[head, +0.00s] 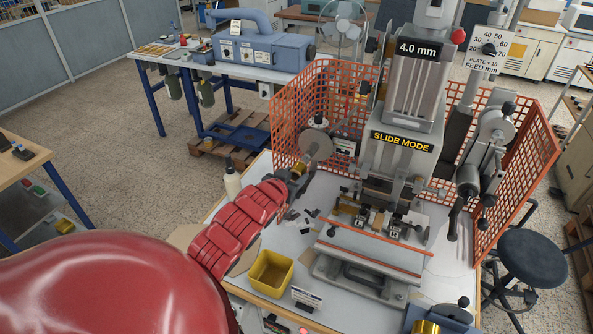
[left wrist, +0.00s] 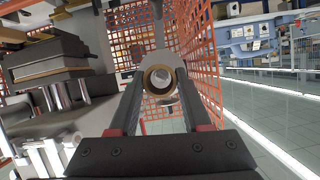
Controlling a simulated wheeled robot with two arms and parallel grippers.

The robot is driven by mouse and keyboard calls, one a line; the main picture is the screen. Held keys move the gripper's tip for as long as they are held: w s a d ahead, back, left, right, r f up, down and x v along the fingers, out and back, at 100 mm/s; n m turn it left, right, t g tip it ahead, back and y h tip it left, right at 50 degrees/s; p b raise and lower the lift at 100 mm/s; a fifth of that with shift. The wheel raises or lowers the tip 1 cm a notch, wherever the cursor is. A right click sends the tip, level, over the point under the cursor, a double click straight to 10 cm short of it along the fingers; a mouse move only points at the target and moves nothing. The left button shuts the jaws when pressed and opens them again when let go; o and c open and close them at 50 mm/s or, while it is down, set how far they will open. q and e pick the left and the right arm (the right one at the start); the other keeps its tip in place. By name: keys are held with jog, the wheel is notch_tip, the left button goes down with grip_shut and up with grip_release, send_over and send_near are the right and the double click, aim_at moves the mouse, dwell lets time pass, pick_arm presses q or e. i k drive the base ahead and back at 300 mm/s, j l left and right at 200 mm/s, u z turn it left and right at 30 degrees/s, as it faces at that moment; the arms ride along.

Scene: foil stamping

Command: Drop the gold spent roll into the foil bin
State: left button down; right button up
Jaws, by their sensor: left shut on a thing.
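The gold spent roll (head: 299,170) is at the left side of the stamping press, just in front of a grey disc (head: 317,146). My left gripper (head: 297,178) is at the roll, shut on it. In the left wrist view the roll (left wrist: 149,78) sits end-on between the two fingertips, with its gold-brown rim around a pale core. The grey disc stands close behind it; I cannot tell whether they touch. A yellow open bin (head: 254,287), which looks like the foil bin, stands on the table at the front left and looks empty. My right gripper is not in view.
The press (head: 398,160) fills the table's middle. An orange mesh guard (head: 298,115) runs behind and beside it. A white bottle (head: 232,181) stands near the left edge, beside my red arm. A small sign (head: 306,298) stands right of the bin. A gold roll (head: 425,327) shows at the bottom.

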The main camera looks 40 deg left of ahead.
aim_at(275, 280)
jog(key=k+l, duration=0.15)
jog(key=k, duration=0.3)
jog(key=k+l, duration=0.15)
jog(key=k, duration=0.3)
jog(key=k+l, duration=0.2)
jog(key=k, duration=0.25)
